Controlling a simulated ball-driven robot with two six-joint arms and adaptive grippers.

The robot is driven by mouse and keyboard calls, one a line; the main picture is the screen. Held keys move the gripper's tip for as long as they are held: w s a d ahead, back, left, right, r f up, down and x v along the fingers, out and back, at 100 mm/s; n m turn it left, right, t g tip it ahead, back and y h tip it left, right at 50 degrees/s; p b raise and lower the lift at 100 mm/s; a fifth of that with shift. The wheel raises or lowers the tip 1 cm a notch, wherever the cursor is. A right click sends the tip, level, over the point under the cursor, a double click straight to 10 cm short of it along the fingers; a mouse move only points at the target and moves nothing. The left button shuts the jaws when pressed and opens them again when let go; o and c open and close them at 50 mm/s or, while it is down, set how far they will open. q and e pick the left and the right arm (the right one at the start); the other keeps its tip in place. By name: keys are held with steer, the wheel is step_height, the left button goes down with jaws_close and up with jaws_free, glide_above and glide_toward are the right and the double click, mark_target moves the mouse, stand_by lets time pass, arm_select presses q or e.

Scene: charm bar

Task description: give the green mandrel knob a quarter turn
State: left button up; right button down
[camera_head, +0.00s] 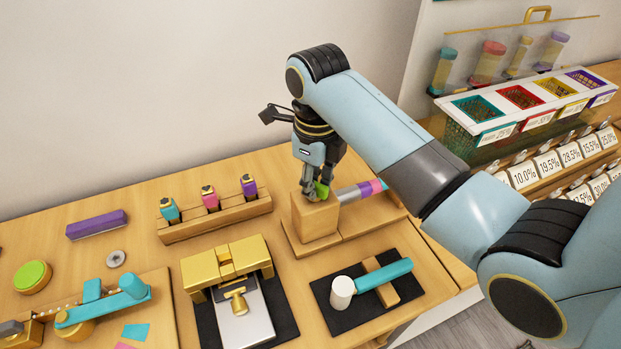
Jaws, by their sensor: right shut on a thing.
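The green mandrel knob (321,190) shows as a small green patch at the wooden mandrel block (313,217), partly hidden by fingers. The mandrel (360,190), banded in grey, purple, pink and teal, sticks out to the right of the block over its wooden base. My right gripper (317,190) points down from above and is shut on the green knob. Its arm comes in from the right. My left gripper is not in view.
A mallet with a white head and teal handle (385,275) lies on a black mat in front. A gold press (228,268) stands left of it. A wooden rack (215,217) holds several coloured-top tools. Baskets (490,110) and percentage tags are at right.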

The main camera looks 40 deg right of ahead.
steer(key=m, duration=0.3)
steer(key=shift+w+d+r, duration=0.1)
steer(key=shift+w+r, duration=0.05)
steer(key=shift+w, duration=0.1)
steer(key=c, duration=1.2)
jaws_free()
steer(key=shift+s, duration=0.1)
step_height(320, 180, up, 6)
steer(key=shift+r, duration=0.7)
